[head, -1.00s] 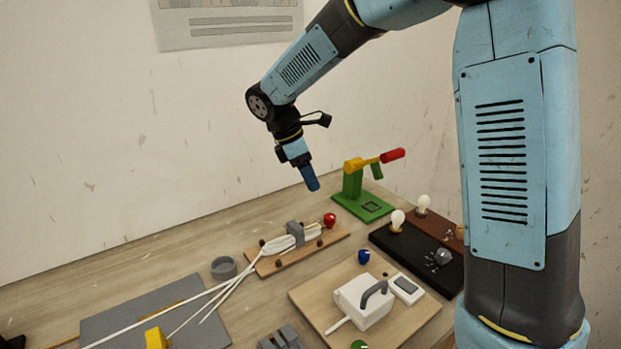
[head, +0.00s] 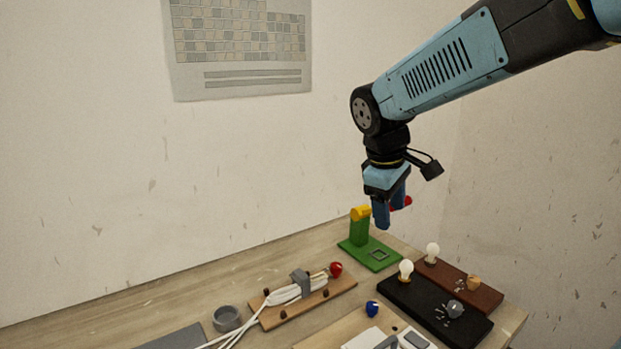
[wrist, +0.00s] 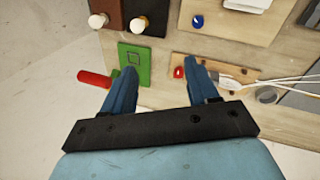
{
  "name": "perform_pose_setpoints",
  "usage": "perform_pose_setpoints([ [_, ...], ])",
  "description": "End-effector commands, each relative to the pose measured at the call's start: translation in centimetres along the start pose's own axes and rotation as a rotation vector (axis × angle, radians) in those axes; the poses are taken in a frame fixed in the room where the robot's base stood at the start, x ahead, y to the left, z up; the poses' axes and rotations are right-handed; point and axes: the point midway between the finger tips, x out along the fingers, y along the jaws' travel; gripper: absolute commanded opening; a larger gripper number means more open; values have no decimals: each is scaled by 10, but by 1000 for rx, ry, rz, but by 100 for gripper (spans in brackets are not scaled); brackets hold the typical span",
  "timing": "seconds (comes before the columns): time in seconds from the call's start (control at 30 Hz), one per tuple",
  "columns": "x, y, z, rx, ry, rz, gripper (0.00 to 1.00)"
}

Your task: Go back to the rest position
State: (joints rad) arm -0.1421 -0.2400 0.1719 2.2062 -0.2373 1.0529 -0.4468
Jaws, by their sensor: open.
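My gripper (head: 390,212) is in the air above the bench at the back right, pointing down, in the head view. In the wrist view my gripper (wrist: 160,78) shows two blue fingers spread apart with nothing between them. Below and beyond it stands a green press (head: 358,228) with a yellow arm and a red handle (head: 402,202); in the head view the fingers partly hide the handle. The green base (wrist: 135,62) and red handle (wrist: 93,79) also show in the wrist view, near the left finger.
A board with white cables (head: 290,295) and a red knob (head: 336,269) lies left of the press. A black board (head: 425,300) and a brown board (head: 470,285) with bulbs stand at right. A grey ring (head: 227,318) sits at front left. The air around my gripper looks clear.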

Motion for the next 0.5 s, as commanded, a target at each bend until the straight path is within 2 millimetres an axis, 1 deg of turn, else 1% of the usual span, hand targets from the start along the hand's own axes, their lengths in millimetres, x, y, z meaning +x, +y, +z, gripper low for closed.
perform_pose_setpoints([
  [0.03, -5, -1, 14, 61, 21, 4, 59],
  [0.1, -9, -3, 30, 149, 51, 5, 59],
  [0.27, -17, -11, 67, 350, 123, 3, 59],
  [0.5, -23, -28, 115, 644, 241, -16, 59],
])
